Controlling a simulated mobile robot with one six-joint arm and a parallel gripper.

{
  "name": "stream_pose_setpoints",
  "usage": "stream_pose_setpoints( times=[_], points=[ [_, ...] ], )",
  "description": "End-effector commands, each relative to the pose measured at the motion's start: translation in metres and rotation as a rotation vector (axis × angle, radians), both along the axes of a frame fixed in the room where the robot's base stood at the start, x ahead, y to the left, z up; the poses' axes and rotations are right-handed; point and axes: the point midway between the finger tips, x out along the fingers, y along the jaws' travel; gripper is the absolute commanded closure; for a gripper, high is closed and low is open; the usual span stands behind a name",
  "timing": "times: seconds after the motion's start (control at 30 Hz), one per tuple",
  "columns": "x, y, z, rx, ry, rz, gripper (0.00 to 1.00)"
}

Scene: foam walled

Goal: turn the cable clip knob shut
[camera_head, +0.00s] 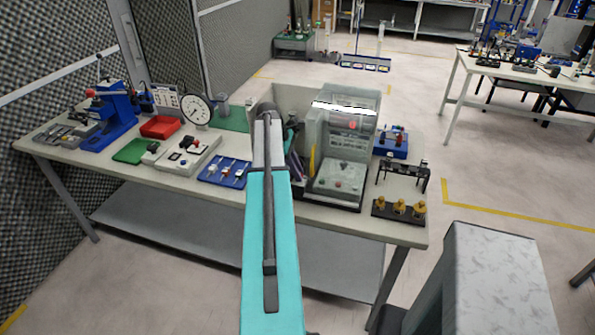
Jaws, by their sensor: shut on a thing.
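My teal and grey arm rises from the bottom middle and reaches over the bench (225,196). Only a dark part of my gripper (292,140) shows, just right of the arm's far end and left of the clear-guarded machine. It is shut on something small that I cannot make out. The fingertips are mostly hidden behind my arm. I cannot pick out the cable clip or its knob for sure; that spot is covered by the arm or too small to read.
The clear-guarded machine (345,140) stands close right of my gripper. A blue tray (222,172), a round dial (197,109), a red bin (161,127) and a blue press (112,115) stand left. A black rack with brass pieces (399,209) sits at the right front corner.

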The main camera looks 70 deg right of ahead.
Motion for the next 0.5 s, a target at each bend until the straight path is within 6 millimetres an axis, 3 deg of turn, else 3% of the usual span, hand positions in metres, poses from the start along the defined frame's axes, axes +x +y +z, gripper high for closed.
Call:
stream_pose_setpoints(
  times=[0.5],
  points=[
    [-0.0001,-0.005,0.0009,-0.001,0.001,-0.335,1.0]
  ],
)
